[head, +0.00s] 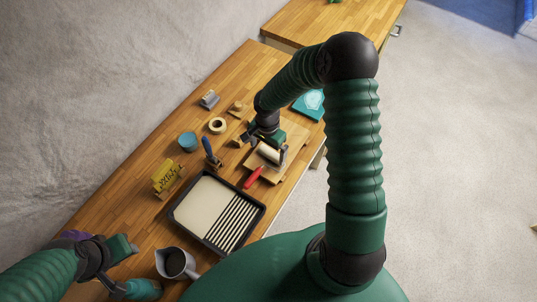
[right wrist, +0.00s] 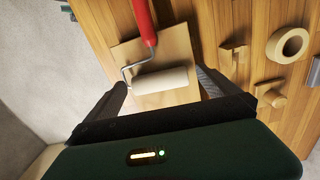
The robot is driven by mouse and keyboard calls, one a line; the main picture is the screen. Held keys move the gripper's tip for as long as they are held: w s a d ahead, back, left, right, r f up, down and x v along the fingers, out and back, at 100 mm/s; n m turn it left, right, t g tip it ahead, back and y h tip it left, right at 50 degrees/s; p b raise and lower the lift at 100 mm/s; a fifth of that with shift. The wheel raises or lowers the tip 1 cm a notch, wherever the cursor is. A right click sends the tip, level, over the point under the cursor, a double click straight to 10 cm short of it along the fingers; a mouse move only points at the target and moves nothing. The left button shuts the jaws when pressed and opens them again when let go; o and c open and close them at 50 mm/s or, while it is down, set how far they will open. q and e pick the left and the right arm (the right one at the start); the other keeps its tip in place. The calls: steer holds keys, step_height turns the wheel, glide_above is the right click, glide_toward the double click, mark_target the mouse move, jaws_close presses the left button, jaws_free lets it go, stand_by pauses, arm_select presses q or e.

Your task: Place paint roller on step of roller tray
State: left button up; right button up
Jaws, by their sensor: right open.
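The paint roller has a red handle (head: 254,176) and a pale sleeve (head: 268,153). It lies on a wooden board (head: 292,136) on the bench. My right gripper (head: 263,143) is over the sleeve end. In the right wrist view the open fingers (right wrist: 163,88) stand either side of the pale sleeve (right wrist: 160,80), not closed on it; the red handle (right wrist: 144,22) points away. The black roller tray (head: 183,220) has a cream paint well and a ribbed step, with nothing on it. My left gripper (head: 128,258) is at lower left; its jaw state is unclear.
A grey jug (head: 175,264) stands in front of the tray. A yellow item (head: 166,177), blue-handled brush (head: 208,147), blue cup (head: 187,141) and tape roll (head: 217,126) stand along the wall side. A teal item (head: 309,104) lies beyond the board. The bench's right edge is close.

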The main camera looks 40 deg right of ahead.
mark_target(269, 156)
steer(key=f, duration=0.2)
steer(key=f+p, duration=0.1)
steer(key=f, duration=0.1)
steer(key=shift+s+d, duration=0.2)
steer(key=shift+s, duration=0.1)
arm_select(q)
steer(key=shift+d+v, duration=0.2)
steer(key=shift+v, duration=0.8)
arm_select(e)
steer(key=shift+w+f, duration=0.1)
steer(key=shift+c, duration=0.3)
steer(key=shift+w+a, duration=0.1)
steer(key=c, duration=1.3)
